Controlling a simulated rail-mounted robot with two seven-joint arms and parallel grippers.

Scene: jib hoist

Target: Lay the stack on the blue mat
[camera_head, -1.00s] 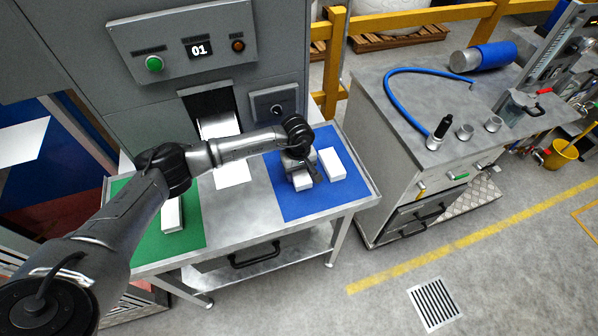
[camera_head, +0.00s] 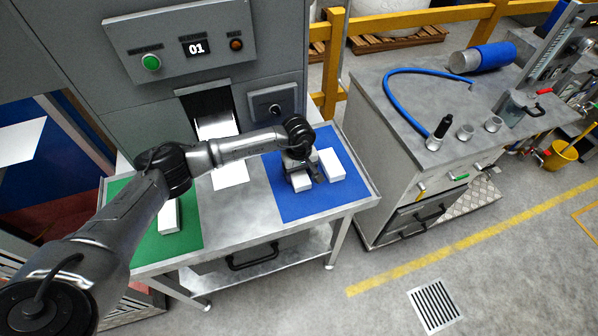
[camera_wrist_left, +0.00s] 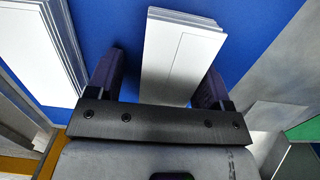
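The blue mat (camera_head: 288,207) lies on the right part of the metal table. Two white stacks rest on it: a near stack (camera_head: 302,183) and a far-right stack (camera_head: 332,164). My left gripper (camera_head: 304,174) is low over the near stack. In the left wrist view, the fingers of my left gripper (camera_wrist_left: 158,85) stand apart on either side of the near stack (camera_wrist_left: 178,55), with blue mat showing between the left finger and the stack. The other stack (camera_wrist_left: 40,50) lies at the left there. My right gripper is not in view.
A green mat (camera_head: 185,238) at the table's left holds another white stack (camera_head: 169,217), partly behind my arm. A white sheet (camera_head: 231,175) lies between the mats, below the machine's slot (camera_head: 213,110). A grey cabinet (camera_head: 400,150) stands to the right.

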